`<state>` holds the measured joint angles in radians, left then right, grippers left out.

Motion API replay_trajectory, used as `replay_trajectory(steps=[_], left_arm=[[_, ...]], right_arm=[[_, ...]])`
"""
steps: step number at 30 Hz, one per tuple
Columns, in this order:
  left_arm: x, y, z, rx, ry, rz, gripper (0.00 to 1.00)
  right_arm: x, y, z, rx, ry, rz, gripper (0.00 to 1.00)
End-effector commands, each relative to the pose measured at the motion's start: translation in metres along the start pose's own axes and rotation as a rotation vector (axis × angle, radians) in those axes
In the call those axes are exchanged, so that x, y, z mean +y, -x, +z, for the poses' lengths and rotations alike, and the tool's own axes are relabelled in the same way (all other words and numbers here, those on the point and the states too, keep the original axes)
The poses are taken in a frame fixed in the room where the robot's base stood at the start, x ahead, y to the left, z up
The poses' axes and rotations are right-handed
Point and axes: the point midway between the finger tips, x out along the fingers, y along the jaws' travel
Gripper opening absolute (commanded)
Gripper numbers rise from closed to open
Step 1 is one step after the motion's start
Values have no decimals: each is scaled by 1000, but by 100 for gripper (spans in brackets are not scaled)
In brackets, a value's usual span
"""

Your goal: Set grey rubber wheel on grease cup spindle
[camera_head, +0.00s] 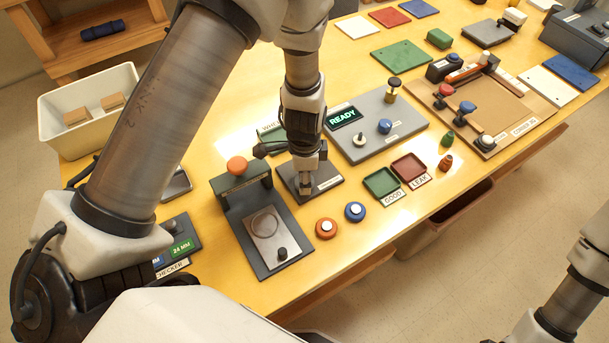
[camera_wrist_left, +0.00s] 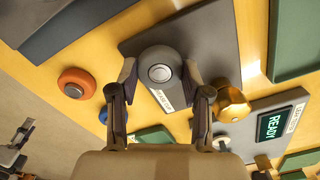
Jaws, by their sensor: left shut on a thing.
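The grey rubber wheel (camera_wrist_left: 160,72), round with a pale centre, sits between the fingers of my left gripper (camera_wrist_left: 160,85) in the wrist view. The gripper is shut on it. In the head view my left gripper (camera_head: 305,183) points down over the dark grease cup plate (camera_head: 328,183). A brass cup (camera_wrist_left: 232,103) stands beside the wheel in the wrist view. The spindle is hidden, and I cannot tell whether the wheel is around it or above it. My right gripper is out of view.
An orange wheel (camera_head: 326,228) and a blue wheel (camera_head: 355,211) lie in front of the plate. A dark fixture with an orange knob (camera_head: 237,165) stands left. Right are a green tray (camera_head: 381,183), a red tray (camera_head: 409,167) and the READY panel (camera_head: 413,124).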

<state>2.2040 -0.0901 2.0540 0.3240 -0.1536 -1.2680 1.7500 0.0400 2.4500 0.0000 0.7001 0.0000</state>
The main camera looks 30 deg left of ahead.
Motion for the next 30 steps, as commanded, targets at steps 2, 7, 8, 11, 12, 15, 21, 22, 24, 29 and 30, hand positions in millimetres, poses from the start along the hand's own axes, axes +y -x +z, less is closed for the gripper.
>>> replay_trajectory(steps=[2,7,8,11,12,15,21,22,24,29,30], left_arm=[[0,-2,0,0,0,0,14],[0,-1,0,0,0,0,14],[0,-1,0,0,0,0,14],[0,-1,0,0,0,0,14],[0,-1,0,0,0,0,55],[0,-1,0,0,0,0,77],[0,-1,0,0,0,0,77],[0,-1,0,0,0,0,84],[0,-1,0,0,0,0,98],[0,-1,0,0,0,0,98],[0,-1,0,0,0,0,98]], right_arm=[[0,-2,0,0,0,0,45],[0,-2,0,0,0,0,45],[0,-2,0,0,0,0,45],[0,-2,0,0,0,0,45],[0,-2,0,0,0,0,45],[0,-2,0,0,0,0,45],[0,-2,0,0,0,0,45],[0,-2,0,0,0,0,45],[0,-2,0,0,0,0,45],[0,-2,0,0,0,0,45],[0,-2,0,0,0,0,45]])
